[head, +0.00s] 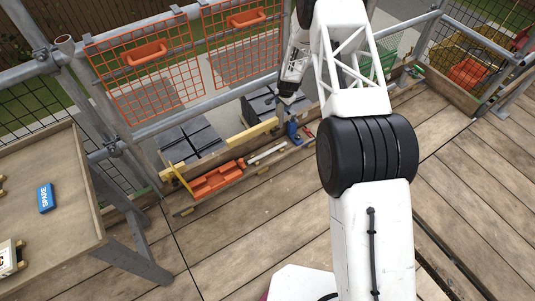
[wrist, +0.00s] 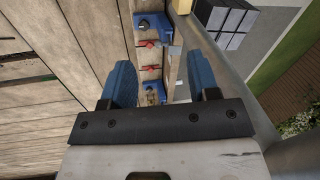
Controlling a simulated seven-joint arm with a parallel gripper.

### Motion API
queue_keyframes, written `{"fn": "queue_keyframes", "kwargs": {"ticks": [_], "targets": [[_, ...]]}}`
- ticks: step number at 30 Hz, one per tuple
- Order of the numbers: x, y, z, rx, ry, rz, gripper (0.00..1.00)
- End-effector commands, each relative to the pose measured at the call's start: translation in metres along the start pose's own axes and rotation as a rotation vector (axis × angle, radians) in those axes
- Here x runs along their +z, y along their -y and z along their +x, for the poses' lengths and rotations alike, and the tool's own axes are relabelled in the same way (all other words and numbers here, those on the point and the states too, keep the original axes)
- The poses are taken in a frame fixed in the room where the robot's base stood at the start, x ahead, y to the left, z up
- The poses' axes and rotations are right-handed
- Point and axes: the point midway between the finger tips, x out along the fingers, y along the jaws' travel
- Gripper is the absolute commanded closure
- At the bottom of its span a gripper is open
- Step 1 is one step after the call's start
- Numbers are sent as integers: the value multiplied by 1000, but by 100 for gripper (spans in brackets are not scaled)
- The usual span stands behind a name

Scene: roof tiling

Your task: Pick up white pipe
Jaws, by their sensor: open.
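A short white pipe (head: 267,154) lies on the strip along the deck's far edge, just right of the orange tray (head: 216,180). My gripper (head: 289,94) is above and beyond the pipe, near the railing, apart from it. In the wrist view my gripper (wrist: 163,84) shows two blue fingers spread apart with nothing held between them. I cannot make out the white pipe in the wrist view.
Blue brackets (wrist: 151,32) with red parts are fixed to a wooden board below the gripper. A yellow beam (head: 252,133) and dark roof tiles (head: 192,142) lie beyond the tray. A metal railing (head: 210,107) with orange mesh stands behind. The deck in front is clear.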

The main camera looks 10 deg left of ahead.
Motion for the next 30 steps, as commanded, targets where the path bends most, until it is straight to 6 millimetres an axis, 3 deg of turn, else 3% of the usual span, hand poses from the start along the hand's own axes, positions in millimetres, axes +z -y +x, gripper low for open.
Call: {"fn": "queue_keyframes", "kwargs": {"ticks": [3, 18, 30], "targets": [[8, 1, 39, 4, 3, 18, 45], [47, -7, 189, 15, 8, 94, 45], [76, -22, 278, 20, 8, 166, 45]]}}
